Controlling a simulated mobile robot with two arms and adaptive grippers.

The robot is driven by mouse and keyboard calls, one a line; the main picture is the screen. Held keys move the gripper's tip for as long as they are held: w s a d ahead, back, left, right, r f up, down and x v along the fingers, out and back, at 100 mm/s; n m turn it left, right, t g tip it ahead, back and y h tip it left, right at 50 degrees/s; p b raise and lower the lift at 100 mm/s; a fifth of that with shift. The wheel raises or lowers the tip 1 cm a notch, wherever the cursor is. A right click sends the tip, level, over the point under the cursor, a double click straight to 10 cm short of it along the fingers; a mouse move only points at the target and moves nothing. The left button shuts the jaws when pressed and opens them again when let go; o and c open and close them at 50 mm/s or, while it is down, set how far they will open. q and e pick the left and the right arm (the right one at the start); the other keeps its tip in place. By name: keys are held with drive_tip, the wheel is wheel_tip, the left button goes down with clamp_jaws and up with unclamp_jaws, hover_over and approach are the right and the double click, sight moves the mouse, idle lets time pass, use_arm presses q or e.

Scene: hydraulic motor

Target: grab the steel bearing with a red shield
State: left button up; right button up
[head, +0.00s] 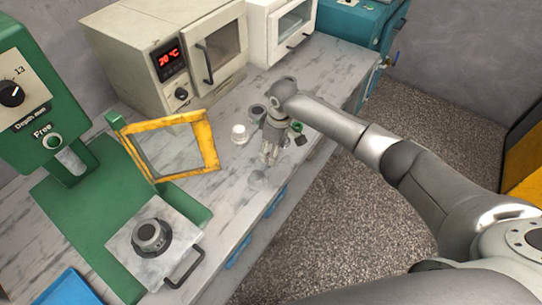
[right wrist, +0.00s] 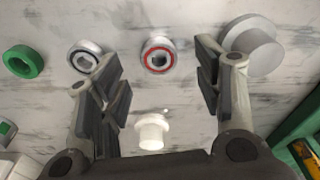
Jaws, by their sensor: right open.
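The steel bearing with a red shield (right wrist: 158,56) lies flat on the marble-patterned bench in the right wrist view. It shows a bright metal outer ring, a red ring and a dark bore. My right gripper (right wrist: 155,75) is open and empty, its fingers to either side of the bearing in that view. In the head view my right gripper (head: 268,152) points down over the bench. I cannot make out the red-shielded bearing there; the gripper and arm cover that area. My left gripper is not in view.
Beside the bearing lie another bearing (right wrist: 85,56), a green ring (right wrist: 22,62), a grey stepped cylinder (right wrist: 253,46) and a white part (right wrist: 152,130). A yellow-framed guard (head: 212,140), green press (head: 45,90) and beige oven (head: 150,50) stand around the bench.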

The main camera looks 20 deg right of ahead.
wheel_tip(320, 180, down, 2)
drive_tip(key=shift+w+f, duration=0.2)
drive_tip(key=shift+f, duration=0.15)
drive_tip(key=shift+c, duration=1)
drive_tip(key=c, duration=0.7)
drive_tip(key=shift+c, duration=1.2)
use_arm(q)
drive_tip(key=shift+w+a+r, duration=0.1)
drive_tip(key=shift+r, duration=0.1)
